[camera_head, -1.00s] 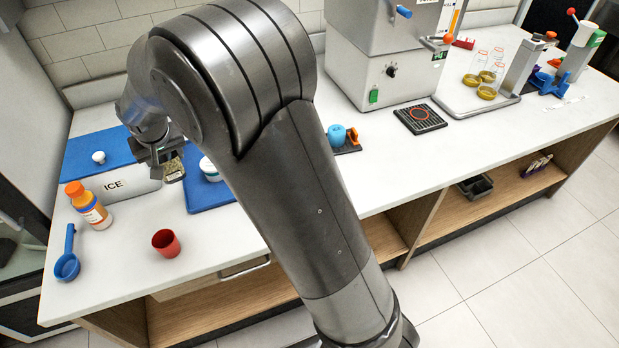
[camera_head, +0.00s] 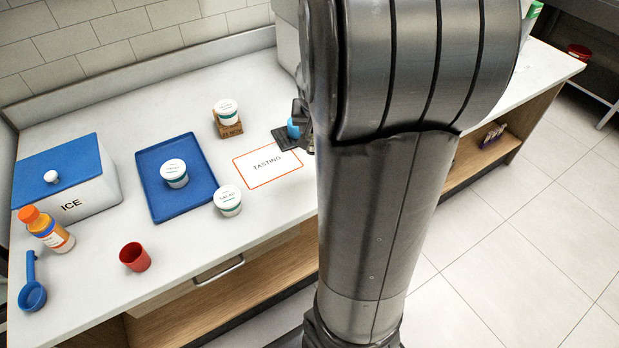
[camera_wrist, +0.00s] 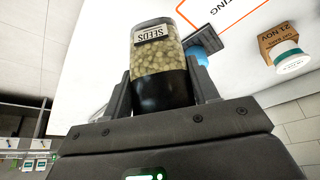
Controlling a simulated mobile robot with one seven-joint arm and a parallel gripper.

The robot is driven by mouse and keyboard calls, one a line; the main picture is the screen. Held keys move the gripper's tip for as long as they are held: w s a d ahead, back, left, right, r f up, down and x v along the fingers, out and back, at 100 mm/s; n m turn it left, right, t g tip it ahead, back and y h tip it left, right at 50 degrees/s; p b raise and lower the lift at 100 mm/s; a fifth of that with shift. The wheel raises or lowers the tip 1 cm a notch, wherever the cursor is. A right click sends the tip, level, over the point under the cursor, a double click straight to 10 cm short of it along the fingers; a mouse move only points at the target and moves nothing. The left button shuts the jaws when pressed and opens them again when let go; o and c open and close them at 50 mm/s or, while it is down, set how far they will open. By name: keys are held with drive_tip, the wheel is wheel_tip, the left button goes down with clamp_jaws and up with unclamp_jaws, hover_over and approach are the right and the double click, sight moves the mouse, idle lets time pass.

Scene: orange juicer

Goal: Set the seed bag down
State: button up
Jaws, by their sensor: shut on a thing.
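The seed bag (camera_wrist: 158,62) is a clear pouch of pale seeds with an upside-down SEEDS label and a dark lower part. In the wrist view it stands between the two fingers of my gripper (camera_wrist: 163,92), which is shut on it. In the head view my gripper (camera_head: 303,122) shows only in part at the arm's left edge, beside the blue cup (camera_head: 293,129); the bag is hidden there. In the wrist view the blue cup (camera_wrist: 209,40) appears just behind the bag's right side. I cannot tell the bag's height above the white counter (camera_head: 95,215).
A TASTING card (camera_head: 262,178) lies left of the gripper. White tubs stand on a cardboard block (camera_head: 230,130), on a blue tray (camera_head: 152,205) and on bare counter (camera_head: 229,201). The ice box (camera_head: 90,200), orange bottle (camera_head: 48,232), red cup (camera_head: 135,257) and blue scoop (camera_head: 32,290) are farther left.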

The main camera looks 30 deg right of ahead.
drive_tip(key=s+d+m, duration=0.2)
drive_tip(key=s+d, duration=0.4)
drive_tip(key=s, duration=0.1)
drive_tip(key=shift+h, duration=0.3)
drive_tip(key=w+a+f, duration=0.3)
drive_tip(key=w+f, duration=0.1)
drive_tip(key=w+a+f, duration=0.4)
drive_tip(key=shift+w+a, duration=0.15)
drive_tip(key=shift+w, duration=0.1)
drive_tip(key=shift+f, duration=1.95)
drive_tip(key=shift+f, duration=0.15)
drive_tip(key=o, duration=1)
